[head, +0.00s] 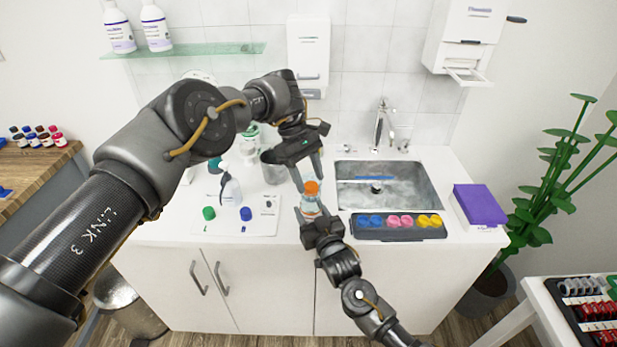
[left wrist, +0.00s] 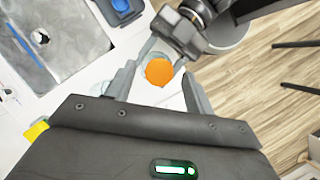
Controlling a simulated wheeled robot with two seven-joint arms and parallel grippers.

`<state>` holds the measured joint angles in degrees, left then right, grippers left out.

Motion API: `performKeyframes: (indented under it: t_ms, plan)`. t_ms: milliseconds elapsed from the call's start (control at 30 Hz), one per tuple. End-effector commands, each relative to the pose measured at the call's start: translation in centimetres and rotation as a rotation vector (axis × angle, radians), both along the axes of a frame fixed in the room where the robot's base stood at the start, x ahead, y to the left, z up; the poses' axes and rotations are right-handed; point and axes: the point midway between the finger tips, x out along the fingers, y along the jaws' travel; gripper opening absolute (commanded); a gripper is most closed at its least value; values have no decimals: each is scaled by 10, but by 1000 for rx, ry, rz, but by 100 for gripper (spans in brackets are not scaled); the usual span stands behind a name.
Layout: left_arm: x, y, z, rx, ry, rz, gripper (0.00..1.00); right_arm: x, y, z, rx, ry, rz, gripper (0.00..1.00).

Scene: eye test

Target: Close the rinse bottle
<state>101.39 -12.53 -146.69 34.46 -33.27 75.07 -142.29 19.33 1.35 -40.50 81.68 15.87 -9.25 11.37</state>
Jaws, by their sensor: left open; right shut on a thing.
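The rinse bottle (head: 310,206) is small and clear with a bluish tint, and stands upright at the counter's front edge. An orange cap (head: 311,187) is at its top; I cannot tell whether it is fully seated. My right gripper (head: 311,217) is shut on the bottle's body from the front. My left gripper (head: 308,178) is open and points down over the cap. In the left wrist view the orange cap (left wrist: 159,72) shows between the left fingers, with no clear contact. The cap hides most of the bottle there.
A white mat (head: 262,230) with green and blue caps lies left of the bottle. A dark tray (head: 398,233) of coloured pieces, the sink (head: 425,172) and a purple box (head: 479,205) are to the right.

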Motion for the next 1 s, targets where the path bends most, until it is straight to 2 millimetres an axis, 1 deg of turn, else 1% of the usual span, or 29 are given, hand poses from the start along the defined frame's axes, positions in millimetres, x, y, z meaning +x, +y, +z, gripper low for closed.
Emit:
performKeyframes:
  t_ms: [200, 300, 533, 600, 633, 733, 800, 867, 967, 1000]
  plan:
    - [0, 0, 28, 0, -1, 0, 53, 0, 0, 0, 0, 1, 0, 0]
    - [0, 0, 37, 0, -1, 1, 53, 0, 0, 0, 0, 1, 0, 0]
    - [0, 0, 39, 1, 1, 1, 53, 0, 0, 0, 0, 0, 0, 0]
    - [0, 0, 39, 0, 0, 1, 50, 0, 0, 0, 0, 0, 0, 0]
    - [0, 0, 40, 0, -1, 1, 50, 0, 0, 0, 0, 0, 0, 0]
    - [-1, -7, 48, 2, -15, -12, 50, 0, 0, 0, 0, 0, 0, 0]
    - [-6, -21, 57, 10, -26, -22, 50, 0, 0, 0, 0, 1, 0, 0]
    - [-7, -26, 60, 52, -11, 82, 50, 0, 0, 0, 0, 1, 0, 0]
    - [-8, -29, 63, 125, 34, 309, 50, 0, 0, 0, 0, 1, 0, 0]
    - [-8, -31, 64, 157, 55, 410, 50, 0, 0, 0, 0, 1, 0, 0]
